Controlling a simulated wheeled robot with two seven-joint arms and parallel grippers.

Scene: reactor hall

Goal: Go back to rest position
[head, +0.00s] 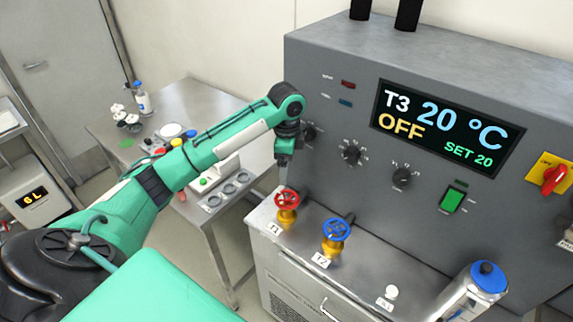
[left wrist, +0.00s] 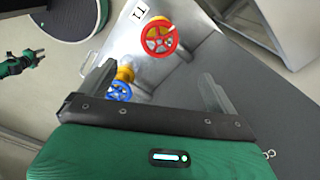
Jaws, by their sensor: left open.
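My left gripper (head: 283,168) hangs from the green arm, pointing down in front of the grey panel, just above the red valve wheel (head: 287,198). In the left wrist view the left gripper (left wrist: 155,86) has its two fingers wide apart with nothing held between them. The red valve wheel (left wrist: 159,36) shows there beyond the fingertips, and the blue valve wheel (left wrist: 118,91) shows near the left finger. What seems to be my right gripper (left wrist: 30,58) is small at the left edge of the wrist view; its jaws are too small to judge.
The blue valve wheel (head: 336,230) stands right of the red one on the metal ledge. The panel display (head: 447,128) reads OFF. A steel table (head: 190,103) with small items stands at the left.

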